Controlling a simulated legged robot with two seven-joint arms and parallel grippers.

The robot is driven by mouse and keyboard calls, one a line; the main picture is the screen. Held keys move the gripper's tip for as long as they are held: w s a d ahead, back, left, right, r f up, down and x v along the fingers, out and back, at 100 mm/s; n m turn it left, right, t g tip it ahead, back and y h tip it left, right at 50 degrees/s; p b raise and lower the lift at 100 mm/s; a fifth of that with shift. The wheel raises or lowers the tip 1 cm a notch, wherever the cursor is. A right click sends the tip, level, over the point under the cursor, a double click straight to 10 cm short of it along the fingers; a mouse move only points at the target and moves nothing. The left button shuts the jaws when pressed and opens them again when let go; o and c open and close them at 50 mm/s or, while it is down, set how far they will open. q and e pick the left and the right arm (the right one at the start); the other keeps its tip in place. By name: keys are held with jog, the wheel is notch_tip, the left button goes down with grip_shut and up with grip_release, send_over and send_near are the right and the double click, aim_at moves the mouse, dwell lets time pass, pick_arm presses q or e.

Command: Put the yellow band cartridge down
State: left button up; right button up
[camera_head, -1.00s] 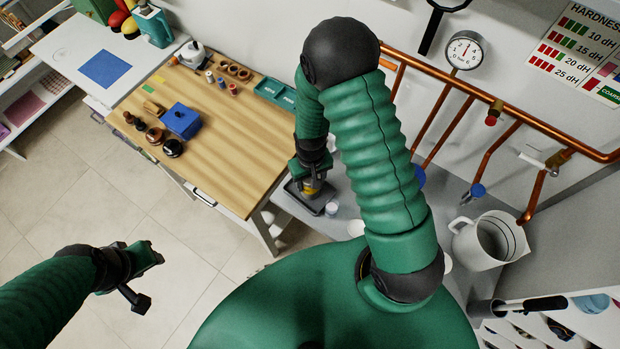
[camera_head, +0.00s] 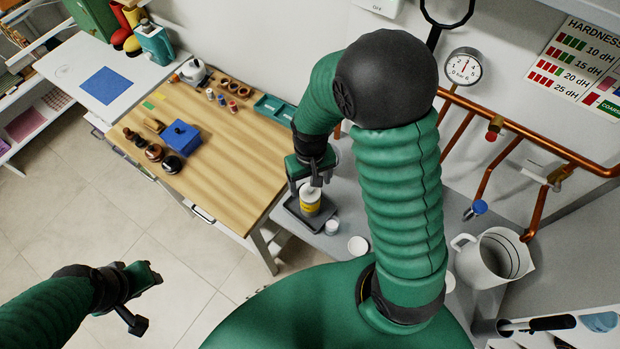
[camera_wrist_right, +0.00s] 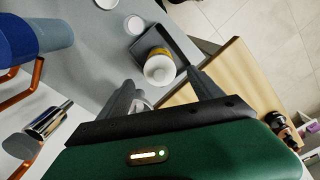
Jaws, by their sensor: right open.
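The yellow band cartridge (camera_head: 310,199), white with a yellow band, stands upright on a dark grey tray (camera_head: 291,208) at the near end of the grey counter. In the right wrist view the cartridge (camera_wrist_right: 159,68) shows its white top, and the tray (camera_wrist_right: 185,46) lies around its base. My right gripper (camera_head: 312,182) is open just above and behind the cartridge; in the wrist view its fingers (camera_wrist_right: 165,92) are spread, with the cartridge beyond their tips. My left gripper (camera_head: 140,290) hangs over the floor at the lower left, away from everything; its jaw gap is unclear.
Small white cups (camera_head: 332,227) stand on the counter beside the tray. Copper pipes (camera_head: 520,140) and a white jug (camera_head: 492,256) are to the right.

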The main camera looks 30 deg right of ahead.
jog(key=s+a+r+n+t, duration=0.25)
jog(key=s+a+r, duration=0.2)
jog(key=r, duration=0.25)
pick_arm(q)
jog(key=s+b+x, duration=0.1)
jog(key=b+x, duration=0.5)
jog(key=shift+f, duration=0.3)
pick_arm(e)
jog(key=s+x, duration=0.1)
jog(key=x, duration=0.5)
jog(key=shift+w+f, duration=0.3)
pick_arm(q)
jog(key=shift+s, duration=0.15)
pick_arm(e)
jog(key=shift+s, duration=0.1)
